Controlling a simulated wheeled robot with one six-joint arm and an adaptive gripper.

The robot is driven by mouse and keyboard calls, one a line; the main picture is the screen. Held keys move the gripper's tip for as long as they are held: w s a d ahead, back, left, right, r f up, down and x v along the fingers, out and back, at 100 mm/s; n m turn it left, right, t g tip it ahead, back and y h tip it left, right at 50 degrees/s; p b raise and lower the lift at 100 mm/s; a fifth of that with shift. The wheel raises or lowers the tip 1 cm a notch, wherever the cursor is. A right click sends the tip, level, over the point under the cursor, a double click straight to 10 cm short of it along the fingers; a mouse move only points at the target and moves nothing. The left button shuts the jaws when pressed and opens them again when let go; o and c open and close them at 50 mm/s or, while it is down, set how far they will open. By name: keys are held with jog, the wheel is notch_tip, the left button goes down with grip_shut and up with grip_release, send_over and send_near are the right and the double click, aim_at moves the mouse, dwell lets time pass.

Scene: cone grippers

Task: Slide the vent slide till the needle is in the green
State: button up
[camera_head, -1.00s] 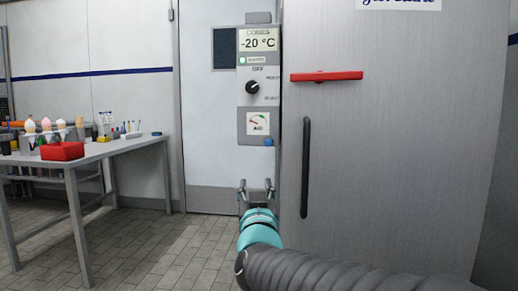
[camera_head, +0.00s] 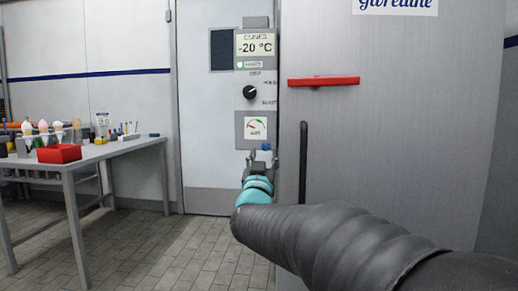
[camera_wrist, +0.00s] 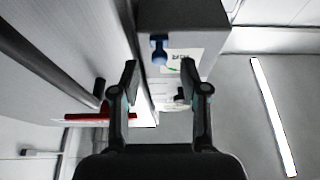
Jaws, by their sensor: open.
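The vent slide shows as a small blue knob (camera_head: 266,147) at the lower edge of the grey control panel; the wrist view shows the blue knob (camera_wrist: 159,48) between and just beyond my fingertips. Above it is the white gauge (camera_head: 256,127) with a red arc at left and a green arc at right. The needle is too small to read surely. My gripper (camera_head: 264,158) is open and empty, just below the knob. In the wrist view its two fingers (camera_wrist: 160,68) stand apart on either side of the knob's line, without clear contact.
A dark dial (camera_head: 250,92) and a -20 °C display (camera_head: 256,44) sit higher on the panel. To the right are a red bar (camera_head: 324,81) and a long black handle (camera_head: 303,163) on the grey door. A table (camera_head: 110,150) with a red box stands left.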

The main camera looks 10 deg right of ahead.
aim_at(265, 149)
jog(key=shift+x, duration=1.7)
grip_shut()
